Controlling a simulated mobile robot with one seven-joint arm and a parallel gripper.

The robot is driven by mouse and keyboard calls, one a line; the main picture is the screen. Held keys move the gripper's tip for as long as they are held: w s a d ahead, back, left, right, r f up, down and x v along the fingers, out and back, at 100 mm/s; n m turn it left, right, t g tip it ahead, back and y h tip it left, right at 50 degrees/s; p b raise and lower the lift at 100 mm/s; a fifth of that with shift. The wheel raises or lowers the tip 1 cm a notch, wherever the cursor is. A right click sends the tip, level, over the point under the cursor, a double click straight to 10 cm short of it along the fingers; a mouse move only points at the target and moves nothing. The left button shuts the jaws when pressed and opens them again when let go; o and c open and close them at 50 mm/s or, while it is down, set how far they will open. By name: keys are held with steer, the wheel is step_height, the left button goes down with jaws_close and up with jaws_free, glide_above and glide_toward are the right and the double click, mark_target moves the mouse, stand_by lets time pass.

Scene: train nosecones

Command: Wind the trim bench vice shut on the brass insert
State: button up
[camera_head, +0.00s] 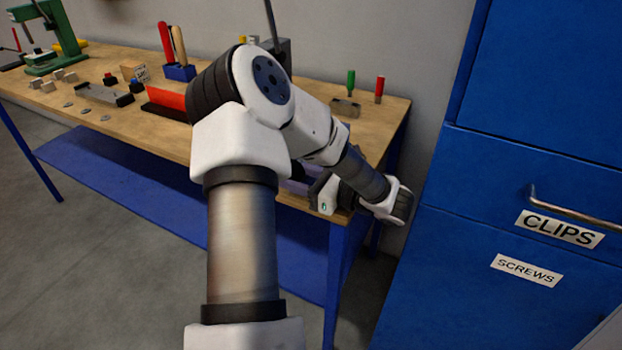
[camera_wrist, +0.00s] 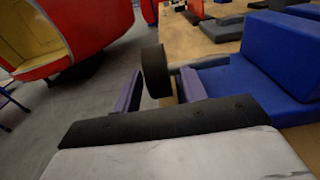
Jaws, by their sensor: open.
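In the wrist view, my gripper (camera_wrist: 161,76) is open, with one purple-grey finger on each side of a dark round knob (camera_wrist: 154,72). The knob stands between the fingers at the bench edge; whether either finger touches it I cannot tell. A blue block-shaped body (camera_wrist: 240,82), which looks like the trim bench vice, lies just right of the right finger, with a taller blue part behind it. In the head view my arm hides most of the vice, and my gripper (camera_head: 300,186) is low at the bench's right front end. I cannot make out the brass insert.
The wooden bench (camera_head: 140,135) carries a green press (camera_head: 58,42), a red block (camera_head: 166,98), a blue tool holder (camera_head: 180,73) and small parts. A blue cabinet (camera_head: 480,255) stands close on the right. A red nosecone shell (camera_wrist: 95,28) shows at the wrist view's left.

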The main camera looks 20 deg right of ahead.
steer(key=p+v, duration=0.3)
steer(key=v, duration=0.9)
steer(key=shift+s+d+r, duration=0.1)
steer(key=shift+s, duration=0.05)
steer(key=shift+s+d, duration=0.4)
steer(key=shift+s, duration=0.15)
